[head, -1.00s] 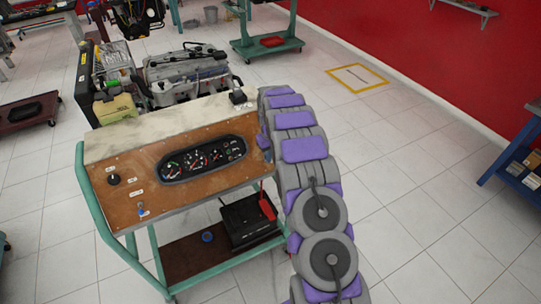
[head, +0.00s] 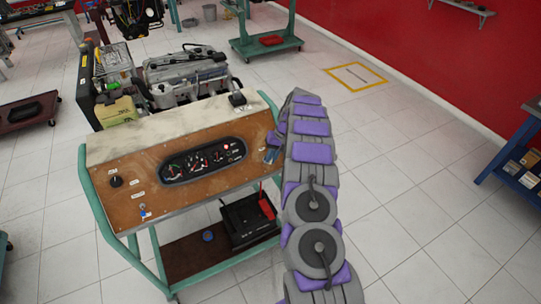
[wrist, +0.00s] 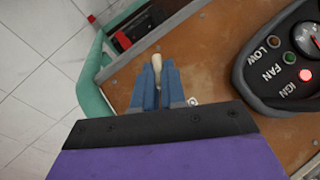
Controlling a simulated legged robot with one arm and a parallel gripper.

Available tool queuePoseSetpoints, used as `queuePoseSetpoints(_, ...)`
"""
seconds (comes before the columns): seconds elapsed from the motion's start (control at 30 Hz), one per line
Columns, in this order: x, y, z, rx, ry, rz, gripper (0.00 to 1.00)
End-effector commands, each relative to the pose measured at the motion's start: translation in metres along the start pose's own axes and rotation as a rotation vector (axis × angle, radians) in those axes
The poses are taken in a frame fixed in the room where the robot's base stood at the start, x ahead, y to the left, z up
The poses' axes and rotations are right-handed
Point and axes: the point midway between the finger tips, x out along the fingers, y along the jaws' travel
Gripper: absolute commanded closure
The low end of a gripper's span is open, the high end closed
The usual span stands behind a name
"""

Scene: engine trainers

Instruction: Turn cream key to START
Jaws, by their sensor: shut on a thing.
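In the head view my gripper (head: 272,148) is at the right edge of the brown panel (head: 215,185), and the key is hidden there. The fingers cover most of the key, and no START mark can be read. On the gauge cluster (wrist: 250,95) the red lamp beside IGN (wrist: 305,75) is lit.
The trainer cart has a green tube frame (head: 100,215) and a lower shelf with a black battery (head: 248,222). An engine (head: 185,75) stands behind the panel. A blue bench (head: 515,160) is at the far right. The floor right of my arm is clear.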

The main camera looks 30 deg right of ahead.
Motion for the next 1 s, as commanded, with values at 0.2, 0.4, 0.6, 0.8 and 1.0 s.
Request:
queuePoseSetpoints(0.2,0.001,0.0053,-0.0002,0.141,0.002,-0.154,1.0)
queuePoseSetpoints(0.4,0.0029,0.0089,0.0011,0.265,0.0,-0.29,1.0)
queuePoseSetpoints(0.6,0.0039,0.0111,0.0014,0.368,0.002,-0.405,1.0)
queuePoseSetpoints(0.8,0.0038,0.0122,0.0016,0.442,0.002,-0.487,1.0)
queuePoseSetpoints(1.0,0.0035,0.0123,0.0018,0.485,0.003,-0.535,1.0)
